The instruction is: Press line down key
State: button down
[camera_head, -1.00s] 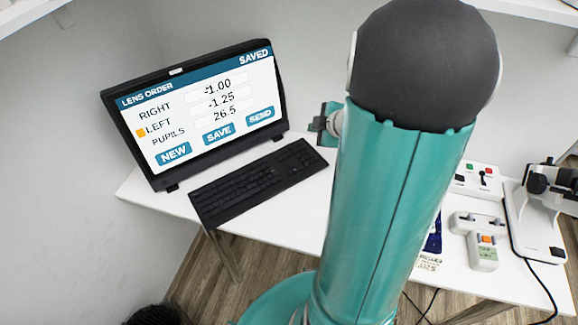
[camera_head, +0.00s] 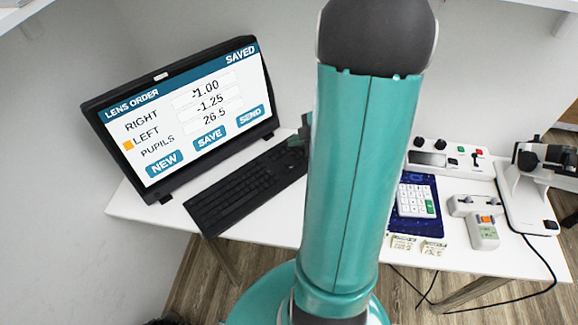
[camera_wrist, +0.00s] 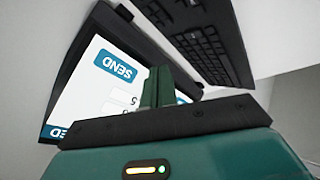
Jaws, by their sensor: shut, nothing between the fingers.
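The black keyboard (camera_head: 245,186) lies on the white table in front of the monitor (camera_head: 185,120); it also shows at the upper right of the wrist view (camera_wrist: 205,42). The monitor reads LENS ORDER and SAVED, with an orange marker beside LEFT. A white keypad (camera_head: 412,199) with a green key lies on a blue mat (camera_head: 427,232). I cannot tell which key is line down; the key labels are too small. My gripper (camera_wrist: 163,86) is shut and empty, between screen and keyboard in the wrist view. In the head view my arm mostly hides it, near the keyboard's far right end.
A white control box (camera_head: 452,160) with knobs stands behind the keypad. A white device with an orange button (camera_head: 484,232) and a stand (camera_head: 525,205) are at the right. Paper cards (camera_head: 404,242) lie at the table's front edge. My arm covers the table's middle.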

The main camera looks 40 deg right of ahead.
aim_at(292, 168)
jog(key=shift+f, duration=4.45)
jog(key=shift+f, duration=0.1)
jog(key=shift+f, duration=0.3)
jog(key=shift+f, duration=0.5)
jog(key=shift+r, duration=0.9)
